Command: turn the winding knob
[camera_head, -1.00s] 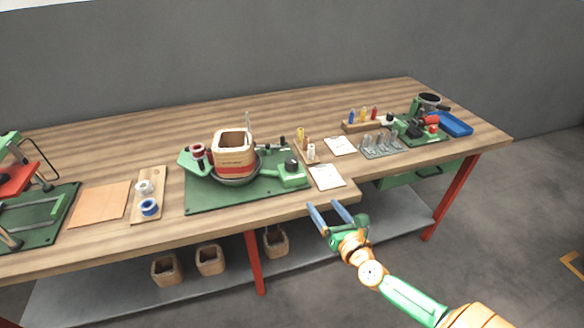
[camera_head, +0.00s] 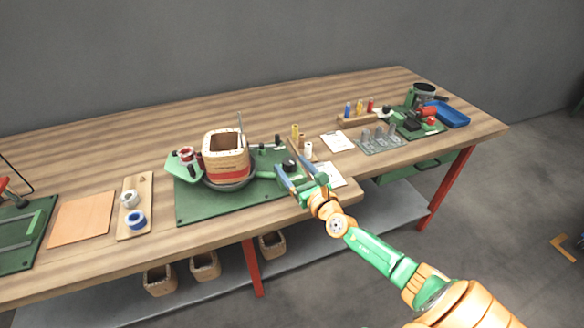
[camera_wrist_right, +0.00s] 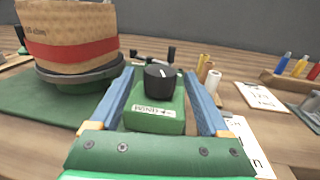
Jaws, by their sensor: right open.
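The winding knob (camera_wrist_right: 159,77) is a black round knob with a white mark, on top of a green block (camera_wrist_right: 156,112) labelled "WIND". In the right wrist view it stands between the two blue fingers of my right gripper (camera_wrist_right: 162,90), which are open on either side of it. In the head view my right gripper (camera_head: 295,172) is at the right end of the green winding machine (camera_head: 205,205), and its fingers partly cover the knob. The wrapped coil (camera_head: 225,152) with a red band sits on the machine's round table. My left gripper is not in view.
A board with tape rolls (camera_head: 136,219) is to the left. A blue tray (camera_head: 451,114) sits at the far right. Bare wood lies behind the machine.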

